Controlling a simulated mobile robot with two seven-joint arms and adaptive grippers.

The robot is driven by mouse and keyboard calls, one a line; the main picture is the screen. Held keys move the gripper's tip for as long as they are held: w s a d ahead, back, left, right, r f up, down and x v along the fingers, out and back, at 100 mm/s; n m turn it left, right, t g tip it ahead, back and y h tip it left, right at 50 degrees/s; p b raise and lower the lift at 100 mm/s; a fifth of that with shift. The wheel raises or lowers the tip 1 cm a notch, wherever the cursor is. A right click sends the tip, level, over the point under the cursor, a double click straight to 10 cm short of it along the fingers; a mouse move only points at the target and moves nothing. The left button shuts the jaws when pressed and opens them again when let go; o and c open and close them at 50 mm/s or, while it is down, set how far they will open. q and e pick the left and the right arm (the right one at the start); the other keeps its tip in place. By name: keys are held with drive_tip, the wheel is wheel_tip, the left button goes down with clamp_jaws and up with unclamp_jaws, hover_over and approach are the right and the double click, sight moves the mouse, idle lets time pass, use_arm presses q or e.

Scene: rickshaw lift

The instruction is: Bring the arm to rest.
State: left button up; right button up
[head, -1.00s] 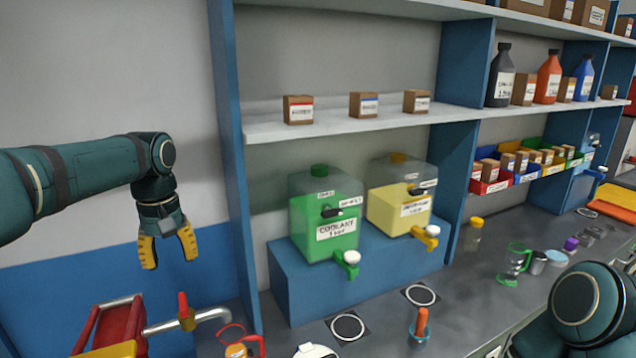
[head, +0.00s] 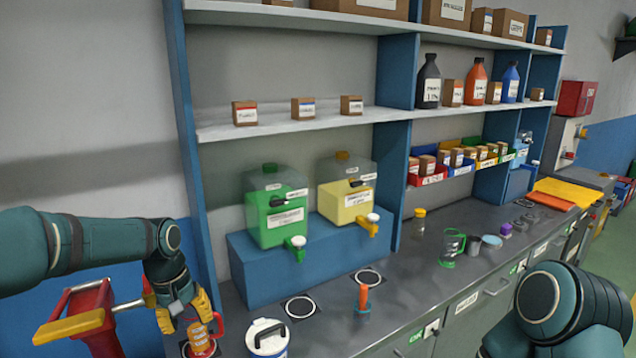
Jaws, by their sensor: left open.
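My left arm (head: 90,245) comes in from the left, and its gripper (head: 184,314) points downward at the lower left. Its yellow fingers are apart. An orange-red jug (head: 201,338) with a handle shows just beside and below the right finger; I cannot tell whether they touch. I see nothing held between the fingers. A bulky joint of my right arm (head: 570,310) fills the lower right corner; its gripper is out of view.
A red stand with a yellow bar (head: 70,328) is left of the gripper. A white lidded container (head: 267,338) stands right of the jug. Green (head: 278,222) and yellow (head: 346,202) dispensers sit on a blue step. Part of the grey counter (head: 420,285) is clear.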

use_arm(q)
drive_tip(key=s+d+f+m+h, duration=0.1)
drive_tip(key=s+d+f, duration=0.1)
drive_tip(key=d+f, duration=0.3)
drive_tip(key=s+d+f, duration=0.2)
drive_tip(key=f, duration=0.6)
drive_tip(key=s+d+f+m+h, duration=0.1)
drive_tip(key=s+d+f, duration=0.25)
drive_tip(key=f, duration=0.25)
drive_tip(key=s+d+f+b, duration=0.2)
drive_tip(key=s+f+b, duration=0.1)
drive_tip(key=s+f, duration=0.3)
drive_tip(key=s+d+f+t+b, duration=0.1)
drive_tip(key=s+d+f+b, duration=0.2)
drive_tip(key=s+f, duration=0.3)
wheel_tip(320, 180, down, 4)
drive_tip(key=shift+d+r+t+h, duration=0.15)
drive_tip(key=shift+d+t+h, duration=0.15)
